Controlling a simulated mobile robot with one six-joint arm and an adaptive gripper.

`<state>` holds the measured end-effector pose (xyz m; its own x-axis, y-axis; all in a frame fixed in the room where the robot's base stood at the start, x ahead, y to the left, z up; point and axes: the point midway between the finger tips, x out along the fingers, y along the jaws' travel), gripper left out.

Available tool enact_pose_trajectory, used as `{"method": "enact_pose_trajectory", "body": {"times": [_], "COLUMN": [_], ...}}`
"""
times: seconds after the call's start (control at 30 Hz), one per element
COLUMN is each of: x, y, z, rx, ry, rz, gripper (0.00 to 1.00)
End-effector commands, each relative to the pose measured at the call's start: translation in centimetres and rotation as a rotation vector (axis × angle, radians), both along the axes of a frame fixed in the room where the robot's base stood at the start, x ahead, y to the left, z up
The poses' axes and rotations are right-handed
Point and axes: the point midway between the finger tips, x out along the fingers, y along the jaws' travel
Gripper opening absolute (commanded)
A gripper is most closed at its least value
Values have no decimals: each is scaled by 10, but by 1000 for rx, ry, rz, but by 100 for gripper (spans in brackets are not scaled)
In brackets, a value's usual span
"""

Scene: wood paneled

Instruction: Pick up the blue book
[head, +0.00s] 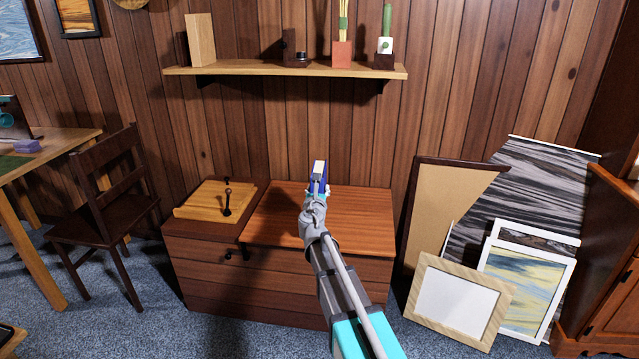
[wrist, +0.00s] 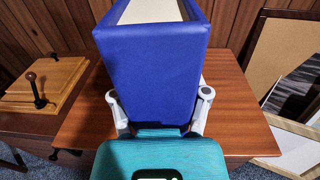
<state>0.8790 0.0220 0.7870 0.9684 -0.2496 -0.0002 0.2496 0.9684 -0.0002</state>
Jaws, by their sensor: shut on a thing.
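The blue book (wrist: 150,75) fills the upper middle of the wrist view, its cream page edges facing up. My gripper (wrist: 160,125) is shut on it, with one grey finger on each side. In the head view the book (head: 325,180) is a small blue shape at the end of my arm, mostly hidden behind my gripper (head: 318,180). The book appears to be above the wooden cabinet top (head: 350,210). I cannot tell whether it touches that surface.
A wall shelf (head: 290,71) with a wooden block and potted plants is above. A wooden box with a dark handle (head: 226,199) sits on the cabinet's left. A chair (head: 100,200) stands left; framed pictures (head: 460,300) lean at right.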

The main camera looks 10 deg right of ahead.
Motion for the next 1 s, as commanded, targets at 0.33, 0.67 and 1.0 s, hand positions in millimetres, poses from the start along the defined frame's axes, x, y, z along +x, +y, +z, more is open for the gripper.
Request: {"method": "enact_pose_trajectory", "body": {"times": [0.33,0.67,1.0], "x": [-22,-22,-22], "y": [3,3,3], "z": [10,10,10], "rx": [0,0,0], "ry": [0,0,0], "rz": [0,-1,-1], "gripper": [0,0,37]}}
